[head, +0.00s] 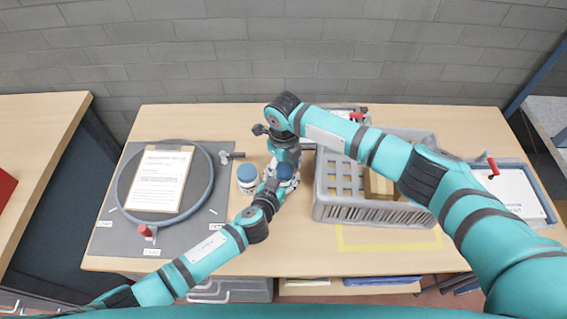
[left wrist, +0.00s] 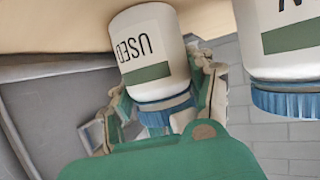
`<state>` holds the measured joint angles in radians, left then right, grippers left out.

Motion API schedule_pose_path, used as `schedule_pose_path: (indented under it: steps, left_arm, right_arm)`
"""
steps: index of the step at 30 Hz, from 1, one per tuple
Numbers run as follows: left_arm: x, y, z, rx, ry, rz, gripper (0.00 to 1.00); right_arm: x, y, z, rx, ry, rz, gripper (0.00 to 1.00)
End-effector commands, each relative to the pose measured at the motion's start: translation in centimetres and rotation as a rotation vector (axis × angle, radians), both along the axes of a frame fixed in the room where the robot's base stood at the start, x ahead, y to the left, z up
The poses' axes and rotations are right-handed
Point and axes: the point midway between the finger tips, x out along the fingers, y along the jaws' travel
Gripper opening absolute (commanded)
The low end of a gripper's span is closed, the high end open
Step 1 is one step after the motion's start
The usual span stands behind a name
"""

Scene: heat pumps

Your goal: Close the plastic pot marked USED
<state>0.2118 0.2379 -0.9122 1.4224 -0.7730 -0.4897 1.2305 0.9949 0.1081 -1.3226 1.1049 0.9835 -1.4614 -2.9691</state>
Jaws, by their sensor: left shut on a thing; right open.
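The pot marked USED (left wrist: 147,48) is white with a dark green band and a blue lid (left wrist: 165,104). It appears upside down in the left wrist view, between the fingers of my left gripper (left wrist: 168,92), which is shut on it. In the head view this pot (head: 285,172) is mostly hidden under the grippers, with some dark blue top showing. My left gripper (head: 272,186) reaches it from the lower left. My open right gripper (head: 285,160) is right over or beside its top; contact is unclear. Whether the lid sits fully down cannot be told.
A second white pot with a blue lid (head: 247,176) stands close on the left, also in the left wrist view (left wrist: 285,45). A grey crate (head: 355,214) stands right. A mat (head: 108,236) with a ring and paper lies left. The front table strip is clear.

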Motion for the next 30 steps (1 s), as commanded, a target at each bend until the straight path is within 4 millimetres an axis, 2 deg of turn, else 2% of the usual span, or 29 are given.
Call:
schedule_pose_path:
  steps: [3,14,15,19,20,27,30]
  left_arm:
    - [0.03,-0.02,0.06,0.000,-0.001,0.000,0.00]
    - [0.02,-0.02,0.06,0.000,-0.001,0.000,0.00]
    - [0.02,-0.02,0.06,0.000,-0.001,0.000,0.00]
    - [0.02,-0.02,0.06,0.000,-0.001,0.000,0.00]
    - [0.02,-0.02,0.06,0.000,-0.001,0.000,0.00]
    - [0.01,-0.05,0.06,-0.001,-0.001,-0.001,0.00]
    - [0.00,-0.07,0.06,-0.001,-0.001,-0.001,0.00]
  right_arm:
    - [-0.01,0.01,0.02,0.000,0.000,0.000,0.61]
    - [0.04,-0.04,0.05,-0.001,-0.001,0.000,0.14]
    - [0.04,-0.04,0.06,-0.001,-0.001,-0.001,0.55]
    - [0.04,-0.04,0.06,-0.001,-0.001,-0.001,0.72]
    - [0.04,-0.04,0.06,-0.001,-0.001,-0.001,0.75]
    - [-0.01,0.06,0.14,0.001,0.000,0.001,0.75]
    - [0.04,0.12,0.95,0.003,-0.001,0.002,0.75]
